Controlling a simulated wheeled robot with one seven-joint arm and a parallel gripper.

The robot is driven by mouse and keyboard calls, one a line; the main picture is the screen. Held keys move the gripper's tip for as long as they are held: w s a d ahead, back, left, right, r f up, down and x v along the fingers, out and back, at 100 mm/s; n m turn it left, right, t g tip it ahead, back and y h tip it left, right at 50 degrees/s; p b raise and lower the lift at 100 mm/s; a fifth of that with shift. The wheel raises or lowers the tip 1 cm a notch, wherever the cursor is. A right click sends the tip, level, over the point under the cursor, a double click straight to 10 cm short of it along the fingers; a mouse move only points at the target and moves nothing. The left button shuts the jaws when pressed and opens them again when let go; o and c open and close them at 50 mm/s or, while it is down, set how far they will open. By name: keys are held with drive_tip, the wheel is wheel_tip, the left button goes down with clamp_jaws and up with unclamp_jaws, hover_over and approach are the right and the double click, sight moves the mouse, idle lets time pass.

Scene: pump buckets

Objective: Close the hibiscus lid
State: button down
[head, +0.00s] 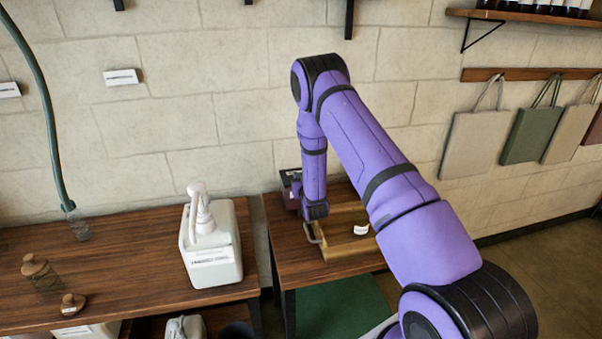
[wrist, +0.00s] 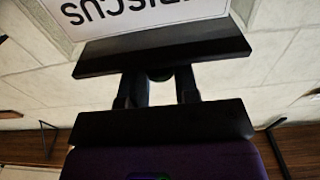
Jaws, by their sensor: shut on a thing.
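In the wrist view a white label (wrist: 140,10) shows upside down at the top, with the end of "HIBISCUS" readable. It is on the thing I take as the hibiscus lid. My gripper (wrist: 160,88) is shut close under this label, with dark bars and two posts in front of the camera; the exact grip is hidden. In the head view my purple arm reaches down over the wooden box (head: 343,247) on the right table. My gripper (head: 291,188) is small and dark there, left of the arm's lower link. How far the lid is open cannot be told.
A white pump bucket (head: 211,250) stands on the left table (head: 130,262). Brown-capped jars (head: 38,272) stand farther left. A green hose (head: 45,100) hangs at the left. The stone wall (head: 240,90) is close behind. Bags (head: 476,143) hang at the right.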

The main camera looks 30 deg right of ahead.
drive_tip(key=shift+s+f+t, duration=0.15)
drive_tip(key=shift+f+t, duration=0.15)
drive_tip(key=shift+f, duration=0.1)
drive_tip(key=c, duration=0.9)
unclamp_jaws()
drive_tip(key=shift+f, duration=0.1)
